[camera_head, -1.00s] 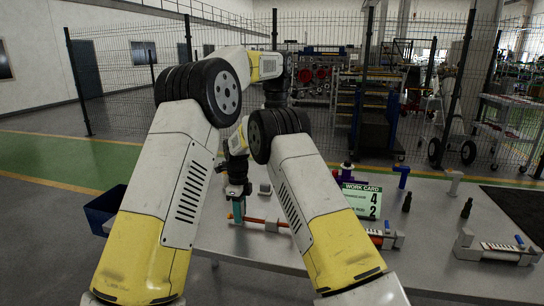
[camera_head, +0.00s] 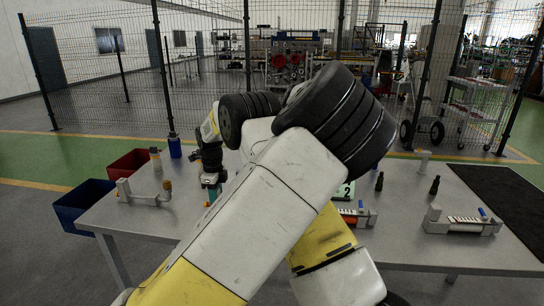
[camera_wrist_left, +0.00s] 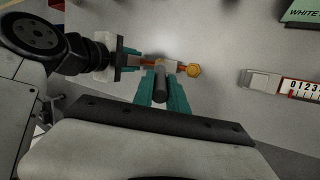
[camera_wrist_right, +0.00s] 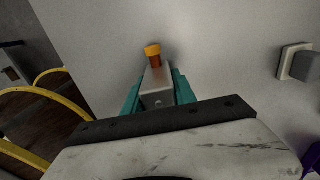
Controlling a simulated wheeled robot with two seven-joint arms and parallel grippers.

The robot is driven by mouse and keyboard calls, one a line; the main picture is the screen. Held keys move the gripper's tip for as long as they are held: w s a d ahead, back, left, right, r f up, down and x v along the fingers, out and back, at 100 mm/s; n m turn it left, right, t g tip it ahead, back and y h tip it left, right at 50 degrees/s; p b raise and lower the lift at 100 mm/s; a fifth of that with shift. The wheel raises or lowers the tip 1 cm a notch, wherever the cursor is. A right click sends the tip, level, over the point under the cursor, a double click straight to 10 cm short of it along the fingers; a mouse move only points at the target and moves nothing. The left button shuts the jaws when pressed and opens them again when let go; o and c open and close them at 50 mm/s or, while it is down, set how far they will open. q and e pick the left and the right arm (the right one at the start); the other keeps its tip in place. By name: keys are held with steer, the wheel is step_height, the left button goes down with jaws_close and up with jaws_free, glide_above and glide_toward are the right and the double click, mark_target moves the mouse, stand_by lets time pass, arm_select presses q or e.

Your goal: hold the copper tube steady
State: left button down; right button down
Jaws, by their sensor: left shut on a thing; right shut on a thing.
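The copper tube (camera_wrist_left: 180,67) shows in the left wrist view as a short orange length with an amber nut (camera_wrist_left: 193,71) at its right end and a pale block beside it. My left gripper (camera_wrist_left: 161,78) is shut on a dark grey cylinder (camera_wrist_left: 161,88) right at the tube; my arm hides it in the head view. My right gripper (camera_head: 213,192) points down at the table; in its wrist view it is shut on a grey block (camera_wrist_right: 157,88). A copper end with an orange nut (camera_wrist_right: 153,50) stands beyond that block.
A grey fixture (camera_head: 145,198) stands at the table's left, near blue (camera_head: 85,205) and red (camera_head: 128,165) bins. Another fixture (camera_head: 462,221) and a black mat (camera_head: 505,195) are at the right.

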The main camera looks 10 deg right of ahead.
arm_select(q)
steer(key=shift+a, duration=0.3)
steer(key=shift+a+f, duration=0.1)
steer(key=shift+a, duration=0.05)
steer(key=x, duration=0.5)
steer(key=shift+d+f, duration=0.15)
steer(key=shift+d, duration=0.2)
steer(key=shift+s+d, duration=0.6)
steer(key=shift+s, duration=0.3)
